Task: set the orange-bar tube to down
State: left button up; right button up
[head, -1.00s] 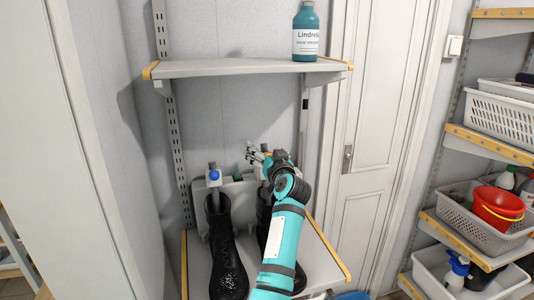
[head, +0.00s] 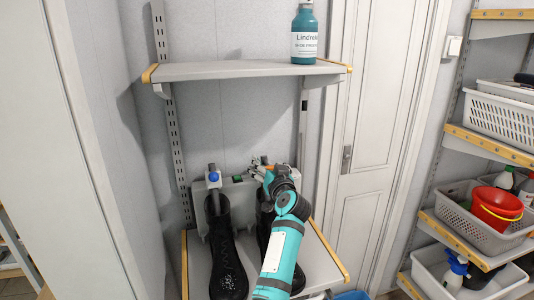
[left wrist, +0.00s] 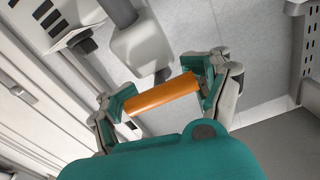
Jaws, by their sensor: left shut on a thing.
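The orange bar (left wrist: 160,96) lies crosswise between the two finger pads of my left gripper in the left wrist view. My left gripper (head: 262,165) is shut on it, above the right boot on the shelf unit. In the head view my arm and gripper hide most of the orange-bar tube. The pale grey dryer body (head: 246,191) stands behind the boots. Another tube with a blue knob (head: 214,176) stands upright in the left black boot (head: 226,250). The right black boot is mostly behind my arm. My right gripper is not in view.
An upper shelf (head: 240,70) with a teal bottle (head: 305,40) hangs above my gripper. A white door (head: 365,150) is to the right. Shelves with baskets (head: 460,215) and a red bucket (head: 495,207) stand at far right. A pale panel (head: 60,130) bounds the left.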

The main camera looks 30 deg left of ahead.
pick_arm(q)
jog(key=shift+s+f, duration=0.1)
jog(key=shift+f, duration=0.4)
jog(key=o, duration=1.9)
jog(key=shift+a, duration=0.1)
notch_tip(320, 180, up, 10)
jog(key=shift+r, duration=0.1)
